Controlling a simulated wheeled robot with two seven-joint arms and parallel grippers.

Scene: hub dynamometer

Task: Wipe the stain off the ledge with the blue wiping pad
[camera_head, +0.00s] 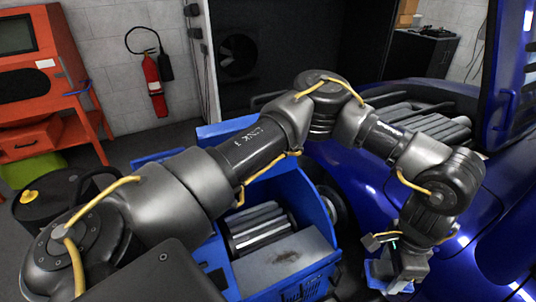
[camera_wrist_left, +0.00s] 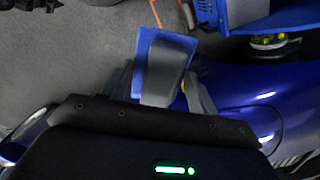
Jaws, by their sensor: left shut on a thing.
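The ledge (camera_head: 311,249) is a grey flat top on the blue dynamometer housing (camera_head: 322,213), low in the middle of the head view. A dark smudgy stain (camera_head: 285,256) lies on it. My left gripper (camera_head: 388,262) is to the right of the ledge, apart from it, beside the blue car. It is shut on the blue wiping pad (camera_head: 377,273), whose blue edge shows below the fingers. In the left wrist view, the pad (camera_wrist_left: 160,62) sits between the two fingers, with a grey block on its face. My right gripper is not in view.
Metal rollers (camera_head: 257,228) sit in the housing behind the ledge. The blue car (camera_head: 380,195) fills the right side. A black-lidded drum (camera_head: 60,195), an orange cabinet (camera_head: 45,80) and a fire extinguisher (camera_head: 153,84) stand at the left. My left arm spans the view above the housing.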

